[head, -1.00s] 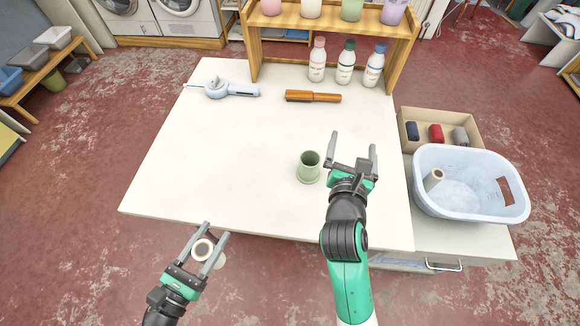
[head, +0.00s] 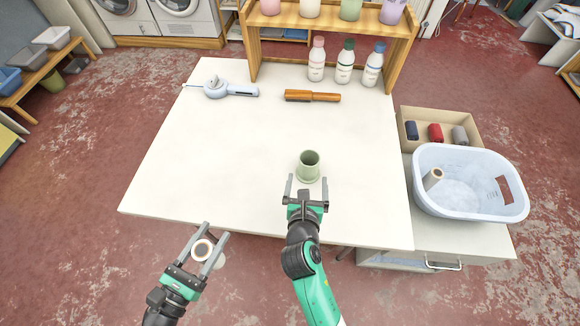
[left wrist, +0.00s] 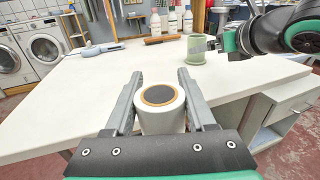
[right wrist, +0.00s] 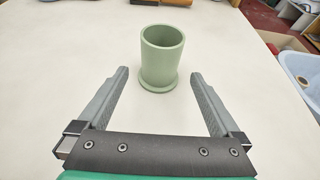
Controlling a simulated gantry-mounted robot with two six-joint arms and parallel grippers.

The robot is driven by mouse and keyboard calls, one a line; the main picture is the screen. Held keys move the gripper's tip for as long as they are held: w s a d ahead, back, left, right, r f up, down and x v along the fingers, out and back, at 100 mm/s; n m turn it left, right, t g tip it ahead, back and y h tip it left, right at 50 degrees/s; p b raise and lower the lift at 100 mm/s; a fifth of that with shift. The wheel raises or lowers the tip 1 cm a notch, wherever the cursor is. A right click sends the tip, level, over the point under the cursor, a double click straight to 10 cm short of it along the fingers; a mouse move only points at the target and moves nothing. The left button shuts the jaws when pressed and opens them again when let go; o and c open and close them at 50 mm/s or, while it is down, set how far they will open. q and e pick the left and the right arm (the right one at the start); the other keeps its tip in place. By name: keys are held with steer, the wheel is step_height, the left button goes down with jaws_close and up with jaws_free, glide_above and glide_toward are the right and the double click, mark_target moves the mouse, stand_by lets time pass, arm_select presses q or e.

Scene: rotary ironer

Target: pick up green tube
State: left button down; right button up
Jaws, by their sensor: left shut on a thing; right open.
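The green tube (head: 308,166) stands upright on the white table (head: 230,150), toward its front right. It is hollow, with a wider foot, and it also shows in the right wrist view (right wrist: 160,57) and the left wrist view (left wrist: 196,50). My right gripper (head: 307,183) is open and empty, just in front of the tube and facing it. In the right wrist view the tube stands beyond the fingertips, centred between them. My left gripper (head: 206,240) is shut on a white roll (left wrist: 162,108) with a brown ring on top, off the table's front edge.
A wooden brush (head: 313,96) and a pale blue tool (head: 222,88) lie toward the back. Several bottles (head: 344,62) stand by the wooden shelf (head: 330,20). A pale blue basket (head: 470,184) with a roll inside stands at right. The table's middle is clear.

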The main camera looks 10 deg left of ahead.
mark_target(309, 168)
steer(key=x, duration=0.5)
steer(key=shift+r, duration=0.1)
steer(key=shift+c, duration=0.2)
steer(key=c, duration=1.4)
step_height(309, 168, up, 10)
steer(key=shift+r, duration=0.1)
steer(key=shift+c, duration=0.2)
step_height(309, 168, down, 7)
steer(key=shift+f, duration=0.1)
